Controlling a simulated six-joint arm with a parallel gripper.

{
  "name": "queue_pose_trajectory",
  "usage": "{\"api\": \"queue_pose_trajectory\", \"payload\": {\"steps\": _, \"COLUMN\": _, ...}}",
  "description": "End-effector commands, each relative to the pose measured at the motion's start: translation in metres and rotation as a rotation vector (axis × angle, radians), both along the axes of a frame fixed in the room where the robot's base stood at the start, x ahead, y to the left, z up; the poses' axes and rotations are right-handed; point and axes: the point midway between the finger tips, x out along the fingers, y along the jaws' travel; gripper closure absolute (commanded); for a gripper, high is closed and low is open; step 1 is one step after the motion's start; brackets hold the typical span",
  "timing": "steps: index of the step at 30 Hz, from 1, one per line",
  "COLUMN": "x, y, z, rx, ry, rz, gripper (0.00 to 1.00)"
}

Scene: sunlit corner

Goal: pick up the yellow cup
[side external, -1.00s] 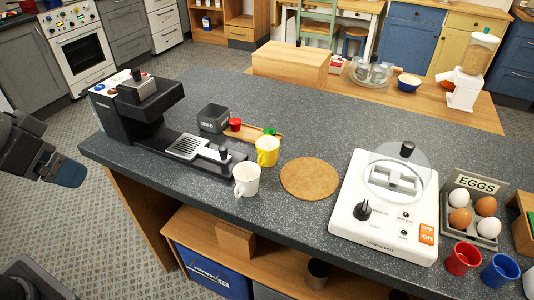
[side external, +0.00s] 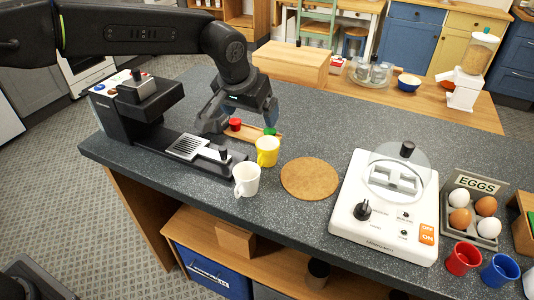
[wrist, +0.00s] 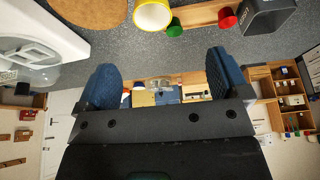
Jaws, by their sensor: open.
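The yellow cup (side external: 267,152) stands upright on the dark speckled counter, just behind a white mug (side external: 246,180). In the wrist view the yellow cup (wrist: 153,14) shows at the top edge, partly cut off, with its open mouth visible. My gripper (side external: 243,112) is behind and above the cup, apart from it. Its two blue fingers are spread wide and empty, as the wrist view also shows (wrist: 162,78).
A wooden strip (wrist: 200,14) holds a red capsule (side external: 235,124) and a green capsule (side external: 270,132) close behind the cup. A coffee machine (side external: 140,110) stands left. A round cork mat (side external: 309,179) and a white appliance (side external: 385,205) are right.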

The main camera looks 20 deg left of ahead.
Motion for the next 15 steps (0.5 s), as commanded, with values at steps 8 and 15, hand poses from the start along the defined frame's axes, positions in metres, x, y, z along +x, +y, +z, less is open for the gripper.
{"api": "queue_pose_trajectory", "payload": {"steps": 8, "x": 0.017, "y": -0.016, "z": -0.030, "rx": 0.003, "ry": 0.004, "rz": -0.001, "gripper": 0.06}}
{"api": "queue_pose_trajectory", "payload": {"steps": 15, "x": 0.033, "y": -0.016, "z": -0.073, "rx": 0.003, "ry": 0.006, "rz": -0.001, "gripper": 0.06}}
